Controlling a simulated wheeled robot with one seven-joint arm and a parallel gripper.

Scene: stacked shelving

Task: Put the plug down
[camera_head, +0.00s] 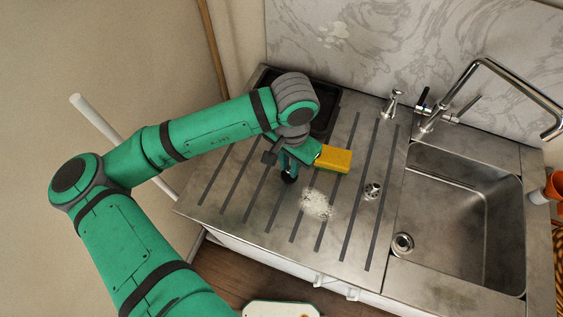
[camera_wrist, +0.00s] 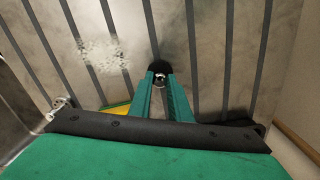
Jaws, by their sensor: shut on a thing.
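My gripper (camera_head: 290,166) is over the ribbed metal drainboard (camera_head: 260,222), to the left of the sink. In the wrist view its two green fingers (camera_wrist: 160,84) are closed on the plug (camera_wrist: 160,68), a small dark round thing with a shiny metal part between the fingertips. In the head view the plug (camera_head: 289,178) shows as a dark spot just below the fingers. It is close to the drainboard, but I cannot tell whether it touches.
A yellow sponge (camera_head: 334,158) is just right of my gripper. A whitish foamy patch (camera_head: 316,204) and a small metal strainer-like piece (camera_head: 372,190) are on the drainboard. A black tray (camera_head: 325,117) is behind. The sink basin (camera_head: 465,215) and tap (camera_head: 500,75) are at right.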

